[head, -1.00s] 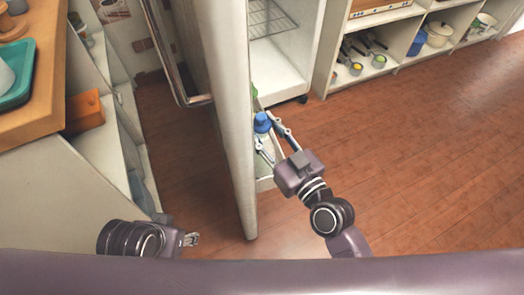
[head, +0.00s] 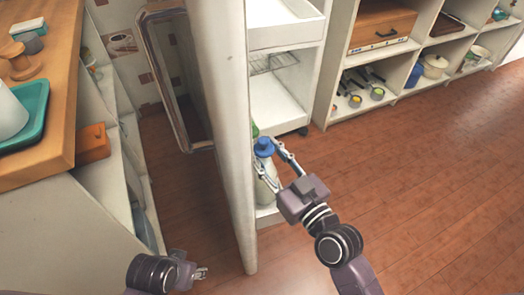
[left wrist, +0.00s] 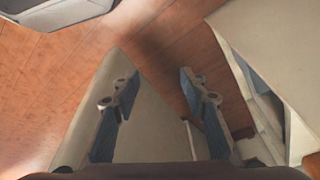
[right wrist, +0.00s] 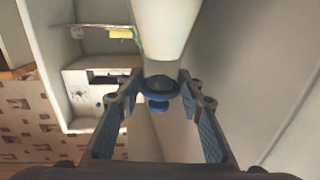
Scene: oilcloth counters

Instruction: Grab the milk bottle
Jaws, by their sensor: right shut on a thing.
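The milk bottle (head: 266,190) is pale with a blue cap. It stands upright at the inner side of the open fridge door (head: 225,110), over the low door shelf (head: 268,214); I cannot tell whether its base touches the shelf. My right gripper (head: 268,155) is shut on the bottle just below the cap. In the right wrist view the bottle (right wrist: 163,30) sits between the fingertips (right wrist: 160,78), and its far end is cut off. My left gripper (head: 202,273) is low at the left of the door, and in the left wrist view its fingers (left wrist: 155,82) are apart and empty.
A wooden-topped counter (head: 62,120) with a teal tray (head: 38,115) is at the left. White open shelves (head: 350,75) with pans and pots stand at the back right. The wooden floor (head: 420,200) at the right is clear.

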